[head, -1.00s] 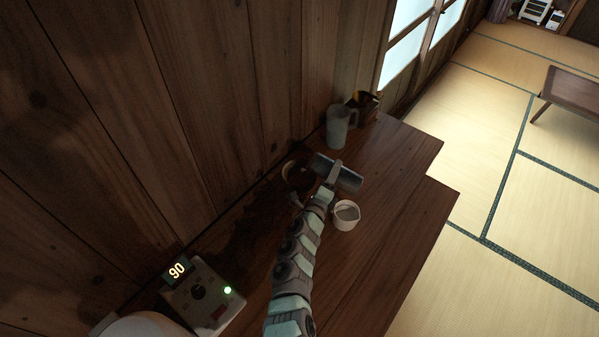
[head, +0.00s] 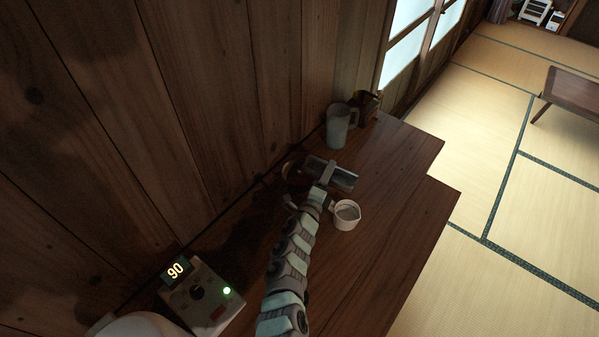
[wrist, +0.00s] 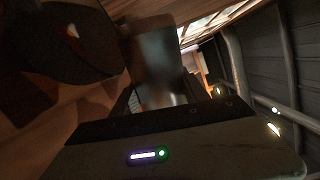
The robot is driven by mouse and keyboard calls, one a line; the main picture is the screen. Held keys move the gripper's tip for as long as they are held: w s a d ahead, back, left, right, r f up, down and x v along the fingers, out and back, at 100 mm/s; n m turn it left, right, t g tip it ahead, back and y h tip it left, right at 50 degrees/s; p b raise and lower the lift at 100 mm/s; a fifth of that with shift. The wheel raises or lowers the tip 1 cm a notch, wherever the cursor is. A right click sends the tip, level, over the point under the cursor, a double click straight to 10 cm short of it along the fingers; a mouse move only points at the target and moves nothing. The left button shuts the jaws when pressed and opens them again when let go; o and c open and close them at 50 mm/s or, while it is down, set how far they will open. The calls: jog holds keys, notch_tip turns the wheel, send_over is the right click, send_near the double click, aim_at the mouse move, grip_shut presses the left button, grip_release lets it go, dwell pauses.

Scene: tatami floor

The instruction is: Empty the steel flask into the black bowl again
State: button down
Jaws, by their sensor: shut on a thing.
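My gripper (head: 327,172) is shut on the steel flask (head: 343,180), across its middle. The flask lies nearly on its side in the grip, its left end at the dark bowl (head: 291,169) by the wall. The flask and my arm hide part of the bowl. In the wrist view the flask (wrist: 157,62) is a blurred grey shape at upper centre, and the dark bowl (wrist: 75,48) is at upper left. I cannot see any contents leaving the flask, nor tell whether it touches the bowl.
A white cup (head: 346,215) stands close to the right of my arm. A grey pitcher (head: 338,127) and a dark brown object (head: 366,106) stand behind the flask. A control box with a 90 display (head: 201,297) is near front left. The counter's right side (head: 400,200) is clear.

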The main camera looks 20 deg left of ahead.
aim_at(324, 166)
jog(key=shift+r, duration=0.2)
jog(key=shift+a+r+n+p, duration=0.2)
jog(key=shift+r+n+p, duration=0.1)
jog(key=shift+n+p, duration=0.35)
jog(key=shift+d+r, duration=0.1)
jog(key=shift+a+r+n+p, duration=0.35)
jog(key=shift+r+n+p, duration=0.25)
jog(key=shift+n, duration=0.35)
jog(key=shift+a+r+n+p, duration=0.3)
jog(key=shift+r+n+p, duration=0.3)
jog(key=shift+n, duration=0.3)
dwell(1.4)
